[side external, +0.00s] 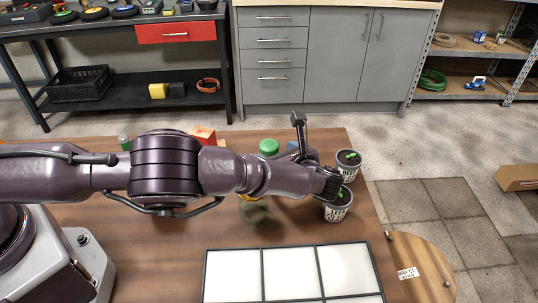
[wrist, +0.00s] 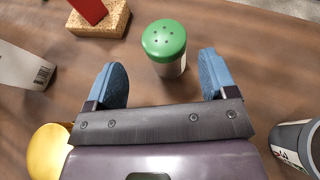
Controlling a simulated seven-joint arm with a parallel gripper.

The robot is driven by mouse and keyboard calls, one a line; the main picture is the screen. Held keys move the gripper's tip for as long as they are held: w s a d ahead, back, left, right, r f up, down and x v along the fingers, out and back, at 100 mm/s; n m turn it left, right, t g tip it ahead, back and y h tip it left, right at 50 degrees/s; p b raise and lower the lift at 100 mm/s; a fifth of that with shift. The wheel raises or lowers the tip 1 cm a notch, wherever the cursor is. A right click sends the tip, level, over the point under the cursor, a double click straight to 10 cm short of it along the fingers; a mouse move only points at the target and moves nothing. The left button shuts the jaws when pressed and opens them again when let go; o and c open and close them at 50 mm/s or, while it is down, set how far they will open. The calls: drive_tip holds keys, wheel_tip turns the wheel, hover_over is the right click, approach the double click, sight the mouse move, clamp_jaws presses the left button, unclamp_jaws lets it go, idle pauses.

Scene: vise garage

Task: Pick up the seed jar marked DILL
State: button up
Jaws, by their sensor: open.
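A jar with a green, holed lid (wrist: 164,42) stands upright in the wrist view, between and slightly beyond my fingertips. Its marking cannot be read, so I cannot tell whether it is the DILL jar. My gripper (wrist: 161,64) is open, with one blue finger on each side of the jar and no visible contact. A yellow lid (wrist: 49,150) shows at the lower left, partly hidden by my gripper. In the side external view a green lid (side external: 269,146) shows just behind my arm, and a smaller green-topped item (side external: 124,142) stands farther left. My arm hides most of both.
Two labelled seedling pots (side external: 348,163) stand at the table's right side; one shows right of my gripper (wrist: 292,145). A sponge (wrist: 98,22) with a red object and a white box (wrist: 22,68) lie left of the jar. A white-panelled frame (side external: 291,272) lies in front.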

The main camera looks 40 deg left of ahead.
drive_tip(key=x, duration=0.5)
drive_tip(key=shift+w+f, duration=0.25)
drive_tip(key=shift+w, duration=0.05)
drive_tip(key=shift+d, duration=0.1)
drive_tip(key=c, duration=1)
